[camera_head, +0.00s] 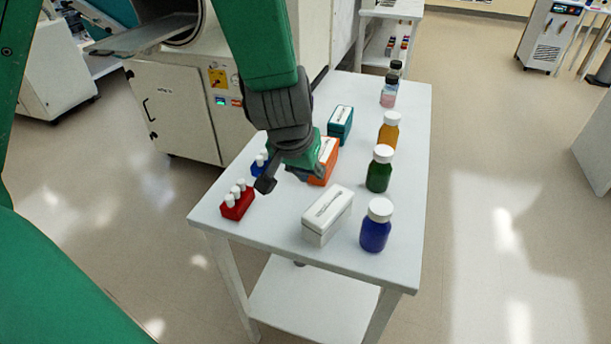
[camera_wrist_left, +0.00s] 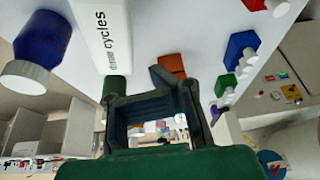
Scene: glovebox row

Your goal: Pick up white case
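The white case (camera_head: 327,217) is a closed box with dark lettering on its lid, on the near part of the white table. In the left wrist view, the white case (camera_wrist_left: 104,28) shows at the upper left with "cycles" readable. My left gripper (camera_head: 293,178) is above the table, up and left of the case, with its fingers spread and nothing between them. The open fingers also show in the left wrist view (camera_wrist_left: 152,105), apart from the case. The gripper partly hides the orange case (camera_head: 326,158) behind it. My right gripper is not in view.
A blue bottle (camera_head: 376,226) stands close to the right of the white case. Green (camera_head: 379,173) and amber (camera_head: 388,133) bottles stand farther back, near a teal case (camera_head: 340,123). A red vial rack (camera_head: 237,205) and a blue rack (camera_head: 260,165) are at the left edge.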

